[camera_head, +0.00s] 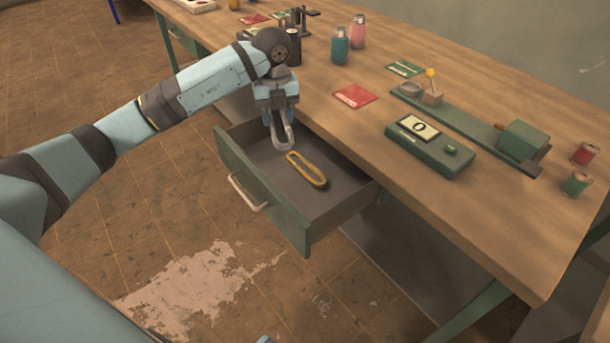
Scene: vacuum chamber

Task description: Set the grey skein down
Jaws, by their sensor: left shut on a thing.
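The grey skein (283,137) is a pale elongated loop. My left gripper (277,112) points down and is shut on its upper end. The skein hangs nearly upright over the back left part of the open drawer (280,231). I cannot tell whether its lower end touches the drawer floor. A yellow skein (307,170) lies flat in the drawer, just right of the grey one. My right gripper is not in view.
The wooden bench (480,110) stands over the drawer, its front edge close behind my left gripper. A green scale (430,145), a red card (354,96) and bottles (340,46) stand on it. The drawer floor is clear at right and front.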

